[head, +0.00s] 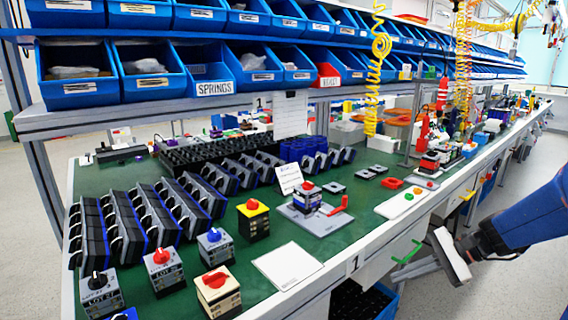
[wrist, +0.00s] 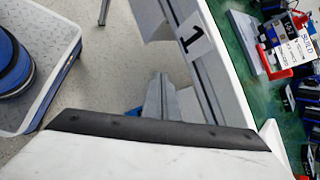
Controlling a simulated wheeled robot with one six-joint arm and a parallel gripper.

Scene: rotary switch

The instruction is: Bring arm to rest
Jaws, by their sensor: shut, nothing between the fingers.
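My gripper (head: 450,257) is at the right of the head view, in front of the bench's near edge and clear of the bench. It is shut with nothing in it. My blue arm reaches in from the right edge. In the wrist view a white part of my own with a black edge fills the bottom, and the fingertips cannot be made out. A rotary switch with a red knob (head: 307,186) stands on a grey fixture plate (head: 322,221) with a red lever. It is well to the left of my gripper.
The green workbench (head: 230,265) holds several switches with coloured knobs and racks of black parts. A white card (head: 287,266) lies near its front edge. Blue bins (head: 75,75) line the shelves above. The grey floor (head: 520,220) is open at the right.

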